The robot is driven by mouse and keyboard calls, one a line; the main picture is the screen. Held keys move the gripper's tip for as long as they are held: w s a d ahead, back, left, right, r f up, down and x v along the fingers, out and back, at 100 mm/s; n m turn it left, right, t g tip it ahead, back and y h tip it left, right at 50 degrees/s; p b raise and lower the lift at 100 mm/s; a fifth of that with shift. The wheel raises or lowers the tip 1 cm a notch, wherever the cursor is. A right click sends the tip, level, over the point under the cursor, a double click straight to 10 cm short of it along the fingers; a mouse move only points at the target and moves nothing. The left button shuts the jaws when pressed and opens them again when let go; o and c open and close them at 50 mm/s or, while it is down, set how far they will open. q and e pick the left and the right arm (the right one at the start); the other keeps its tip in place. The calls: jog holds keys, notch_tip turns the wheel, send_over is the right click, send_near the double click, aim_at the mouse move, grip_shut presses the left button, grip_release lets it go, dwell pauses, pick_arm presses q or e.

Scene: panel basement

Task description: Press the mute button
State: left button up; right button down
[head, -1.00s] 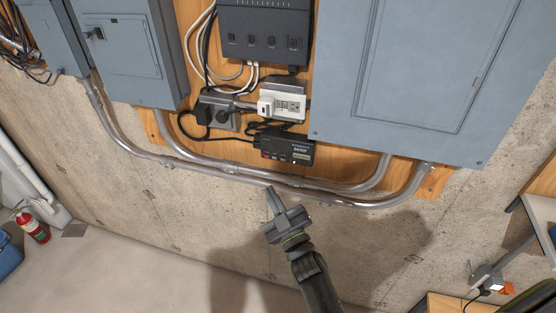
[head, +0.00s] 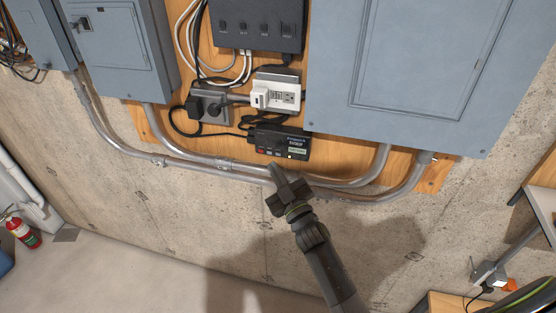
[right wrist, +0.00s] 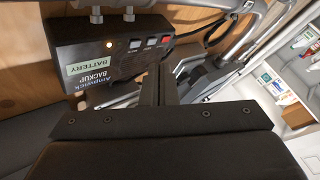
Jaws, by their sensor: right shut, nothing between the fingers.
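The black battery backup box (head: 280,143) is fixed to the wooden board below the outlets. Its small buttons (head: 268,152) sit along its lower edge. I cannot read which button is mute. My right gripper (head: 272,169) is shut and empty just below the box, its tip apart from the buttons. Its fingers (right wrist: 166,84) also show in the wrist view.
Metal conduits (head: 225,164) run across the wall just below the box, close to my right gripper. Outlets (head: 278,93) with plugs and black cables are above. A large grey panel (head: 420,70) is at right. The concrete wall below is bare.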

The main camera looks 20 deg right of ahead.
jog(key=shift+w+d, duration=0.5)
jog(key=shift+w, duration=0.25)
jog(key=shift+b, duration=0.3)
dwell(1.3)
jog(key=shift+w+d, duration=0.25)
jog(key=shift+w, duration=0.1)
jog(key=shift+w+d+r, duration=0.1)
jog(key=shift+w+d, duration=0.05)
jog(key=shift+w, duration=0.1)
dwell(0.6)
jog(key=shift+s, duration=0.1)
jog(key=shift+s+a, duration=0.25)
jog(key=shift+s, duration=0.05)
jog(key=shift+s+a, duration=0.15)
jog(key=shift+s, duration=0.1)
jog(key=shift+p, duration=0.3)
